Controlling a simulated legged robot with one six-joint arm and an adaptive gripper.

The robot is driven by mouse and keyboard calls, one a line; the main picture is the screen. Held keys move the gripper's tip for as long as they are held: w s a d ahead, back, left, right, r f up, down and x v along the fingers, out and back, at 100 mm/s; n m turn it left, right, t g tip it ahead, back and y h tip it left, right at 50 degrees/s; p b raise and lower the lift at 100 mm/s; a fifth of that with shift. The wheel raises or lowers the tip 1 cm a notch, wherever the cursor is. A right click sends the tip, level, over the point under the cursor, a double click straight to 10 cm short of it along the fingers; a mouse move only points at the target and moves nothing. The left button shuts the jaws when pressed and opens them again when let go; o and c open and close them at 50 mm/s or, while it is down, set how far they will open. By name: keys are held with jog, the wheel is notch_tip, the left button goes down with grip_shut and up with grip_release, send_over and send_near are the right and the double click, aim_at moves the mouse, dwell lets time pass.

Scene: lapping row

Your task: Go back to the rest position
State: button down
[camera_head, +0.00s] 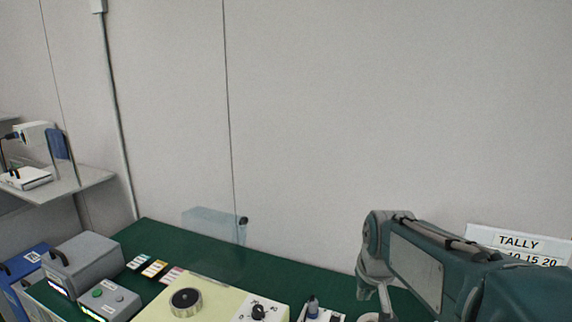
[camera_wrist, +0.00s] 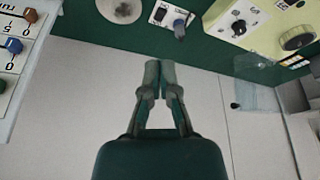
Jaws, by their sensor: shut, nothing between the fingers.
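My gripper (camera_wrist: 159,70) shows in the wrist view with its two fingers together, shut and empty. Its tips are seen against the wall and the edge of the green bench top (camera_wrist: 110,45), touching nothing that I can see. In the head view my teal arm reaches in from the lower right, folded at a grey joint. The gripper's fingers cannot be made out in the head view.
A cream machine (camera_head: 216,302) with a black dial and knob stands on the green bench (camera_head: 205,257). A grey box (camera_head: 82,262) and button box (camera_head: 108,300) are at left. A TALLY board (camera_head: 518,242) is at right. A clear panel (camera_head: 213,222) stands at the back.

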jog(key=s+t, duration=0.1)
jog(key=s, duration=1.8)
jog(key=shift+s+m+t, duration=0.25)
jog(key=shift+m+t, duration=0.05)
